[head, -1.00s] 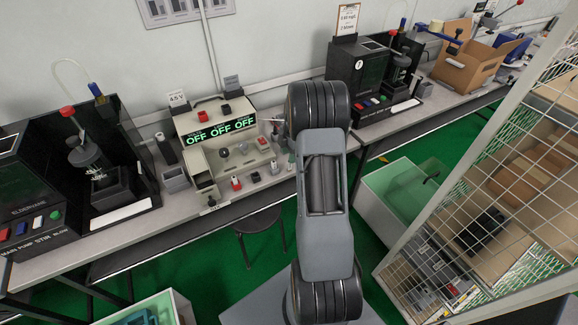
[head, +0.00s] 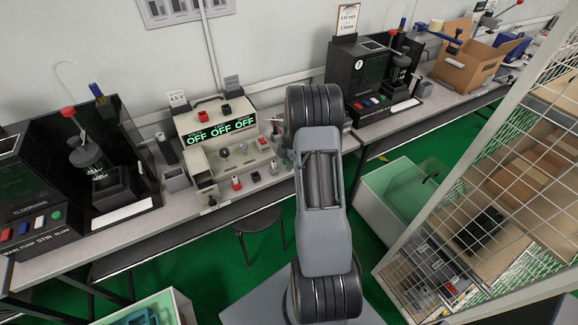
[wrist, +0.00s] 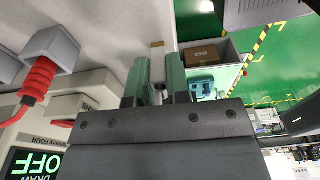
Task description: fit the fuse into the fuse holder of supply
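The supply (head: 218,142) is a cream bench unit with green displays reading OFF, on the bench left of my arm in the head view. Part of its display (wrist: 35,162) shows upside down at the lower left of the wrist view. My gripper (wrist: 160,82) has two grey-green fingers with a narrow gap between them. A small pale patch shows in the gap; I cannot tell whether it is a held fuse or something beyond. In the head view my arm hides most of the gripper. I cannot make out the fuse or the fuse holder for certain.
Black testers stand left (head: 85,165) and right (head: 365,75) of the supply. Small parts, including a red one (head: 236,183), sit along the supply's front.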

